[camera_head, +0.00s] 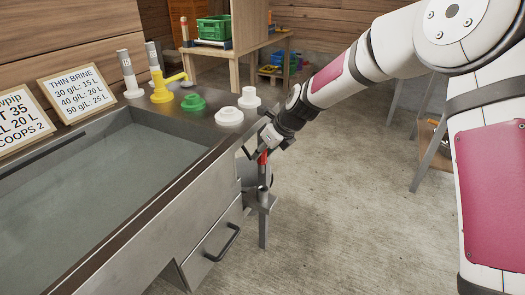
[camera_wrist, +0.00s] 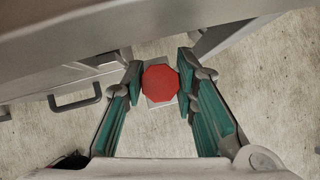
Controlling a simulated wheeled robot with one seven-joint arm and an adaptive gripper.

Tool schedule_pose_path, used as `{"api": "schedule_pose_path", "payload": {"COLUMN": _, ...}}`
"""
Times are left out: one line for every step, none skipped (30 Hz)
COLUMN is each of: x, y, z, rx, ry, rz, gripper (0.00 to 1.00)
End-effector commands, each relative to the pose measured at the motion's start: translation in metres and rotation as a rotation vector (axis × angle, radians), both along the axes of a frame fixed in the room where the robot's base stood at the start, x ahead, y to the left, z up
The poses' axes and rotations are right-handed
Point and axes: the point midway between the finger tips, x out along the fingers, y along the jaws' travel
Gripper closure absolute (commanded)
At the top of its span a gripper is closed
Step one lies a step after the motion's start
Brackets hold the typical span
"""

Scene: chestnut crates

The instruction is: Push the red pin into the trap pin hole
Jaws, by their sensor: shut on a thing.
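The red pin (camera_wrist: 160,84) shows as a red octagonal head between my fingers in the wrist view. My gripper (camera_wrist: 159,82) is shut on it, with a green-lined finger on each side. In the head view the red pin (camera_head: 263,158) stands roughly upright below my gripper (camera_head: 266,146), beside the right end of the metal trough. A small grey metal bracket (camera_head: 262,199) is just below the pin. The trap pin hole is not visible. I cannot tell whether the pin's lower end is in it.
The metal trough (camera_head: 150,228) with grey liquid fills the left. Its drawer handle (camera_head: 226,243) sticks out in front. White, green and yellow fittings (camera_head: 192,102) stand on the trough's far end. A wooden table (camera_head: 238,52) is behind.

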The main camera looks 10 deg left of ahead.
Motion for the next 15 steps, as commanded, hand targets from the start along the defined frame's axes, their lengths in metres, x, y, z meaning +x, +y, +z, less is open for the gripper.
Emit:
{"api": "schedule_pose_path", "payload": {"x": 0.0, "y": 0.0, "z": -0.005, "rx": 0.0, "ry": 0.001, "rz": 0.001, "gripper": 1.0}}
{"api": "schedule_pose_path", "payload": {"x": 0.0, "y": 0.0, "z": -0.008, "rx": 0.0, "ry": 0.002, "rz": 0.0, "gripper": 1.0}}
{"api": "schedule_pose_path", "payload": {"x": 0.0, "y": 0.0, "z": -0.012, "rx": 0.0, "ry": 0.002, "rz": 0.0, "gripper": 1.0}}
{"api": "schedule_pose_path", "payload": {"x": 0.0, "y": 0.0, "z": -0.014, "rx": 0.0, "ry": 0.002, "rz": 0.0, "gripper": 1.0}}
{"api": "schedule_pose_path", "payload": {"x": 0.0, "y": 0.0, "z": -0.017, "rx": 0.0, "ry": 0.003, "rz": 0.0, "gripper": 1.0}}
{"api": "schedule_pose_path", "payload": {"x": 0.0, "y": 0.0, "z": -0.021, "rx": -0.001, "ry": 0.002, "rz": 0.001, "gripper": 1.0}}
{"api": "schedule_pose_path", "payload": {"x": 0.0, "y": 0.0, "z": -0.024, "rx": 0.0, "ry": 0.001, "rz": 0.001, "gripper": 1.0}}
{"api": "schedule_pose_path", "payload": {"x": 0.0, "y": 0.0, "z": -0.027, "rx": -0.001, "ry": 0.002, "rz": 0.001, "gripper": 1.0}}
{"api": "schedule_pose_path", "payload": {"x": 0.0, "y": 0.0, "z": -0.03, "rx": -0.001, "ry": 0.002, "rz": 0.001, "gripper": 1.0}}
{"api": "schedule_pose_path", "payload": {"x": 0.0, "y": 0.0, "z": -0.033, "rx": -0.001, "ry": 0.002, "rz": 0.0, "gripper": 1.0}}
{"api": "schedule_pose_path", "payload": {"x": 0.0, "y": 0.0, "z": -0.036, "rx": -0.001, "ry": 0.002, "rz": 0.0, "gripper": 1.0}}
{"api": "schedule_pose_path", "payload": {"x": 0.0, "y": 0.0, "z": -0.039, "rx": 0.0, "ry": 0.002, "rz": 0.0, "gripper": 1.0}}
{"api": "schedule_pose_path", "payload": {"x": 0.0, "y": 0.0, "z": -0.041, "rx": 0.0, "ry": 0.002, "rz": 0.0, "gripper": 1.0}}
{"api": "schedule_pose_path", "payload": {"x": 0.0, "y": 0.0, "z": -0.043, "rx": 0.0, "ry": 0.001, "rz": 0.001, "gripper": 1.0}}
{"api": "schedule_pose_path", "payload": {"x": 0.0, "y": 0.0, "z": -0.046, "rx": 0.0, "ry": 0.001, "rz": 0.001, "gripper": 1.0}}
